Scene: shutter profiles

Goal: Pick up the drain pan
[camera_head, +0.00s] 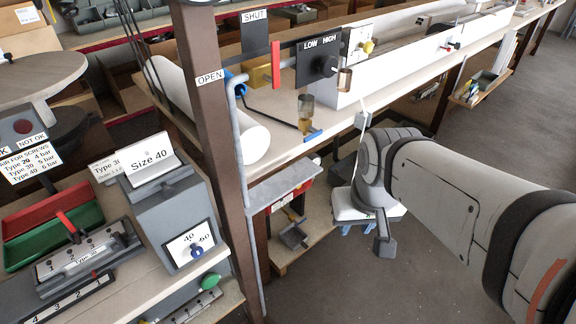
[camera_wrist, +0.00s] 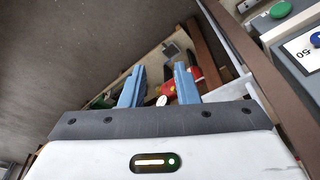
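A small grey pan-like piece with a thin handle (camera_head: 293,237), which looks like the drain pan, lies on the low wooden shelf under the bench. A small grey shape (camera_wrist: 171,48) on the shelf in the wrist view may be the same pan. My gripper (camera_head: 357,231) is to the right of the pan in the head view, beside the bench, with its blue fingers pointing down. In the wrist view, my gripper (camera_wrist: 158,82) has its two blue fingers apart, with nothing held between them. The pan is apart from the fingers.
A red and black object (camera_wrist: 172,90) shows between and beside the fingers. A grey bracket shelf (camera_head: 283,186) juts out above the low shelf (camera_head: 285,263). A brown post (camera_head: 212,120) stands to the left. The grey floor (camera_head: 350,290) is clear.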

